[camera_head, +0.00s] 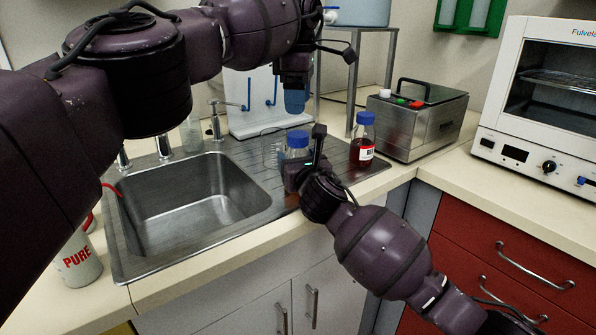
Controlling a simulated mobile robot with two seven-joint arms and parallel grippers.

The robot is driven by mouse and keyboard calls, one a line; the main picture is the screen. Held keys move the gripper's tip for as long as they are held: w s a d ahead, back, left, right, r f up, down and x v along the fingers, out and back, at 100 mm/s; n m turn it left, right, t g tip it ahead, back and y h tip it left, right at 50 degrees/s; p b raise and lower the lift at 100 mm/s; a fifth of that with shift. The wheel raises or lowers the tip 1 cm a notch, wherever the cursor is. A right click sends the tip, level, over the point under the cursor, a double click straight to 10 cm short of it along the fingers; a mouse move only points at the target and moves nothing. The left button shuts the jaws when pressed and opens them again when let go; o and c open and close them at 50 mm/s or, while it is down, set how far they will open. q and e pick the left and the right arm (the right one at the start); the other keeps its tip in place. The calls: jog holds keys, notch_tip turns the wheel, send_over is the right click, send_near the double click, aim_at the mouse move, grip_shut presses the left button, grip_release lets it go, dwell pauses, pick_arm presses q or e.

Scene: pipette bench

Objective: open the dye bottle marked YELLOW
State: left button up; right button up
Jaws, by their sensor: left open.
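A clear bottle with a blue cap (297,139) stands upright over the sink's drainboard. Its lower part and any label are hidden by my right gripper, so I cannot read its marking. My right gripper (303,166) is right at this bottle, with a dark finger along its right side; whether it grips the glass is not clear. My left gripper (295,88) is open above the cap, pointing down and apart from it. A blue piece shows at its lower end; I cannot tell what it is. A second blue-capped bottle (363,133) holds dark red liquid, with a red-and-white label.
The sink basin (190,200) lies left of the drainboard. A glass beaker (271,150) stands close behind the bottle. A steel box with a black handle (418,120) and a white oven (540,110) stand at right. A bottle marked PURE (78,262) is at lower left.

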jog(key=c, duration=0.7)
jog(key=o, duration=1.3)
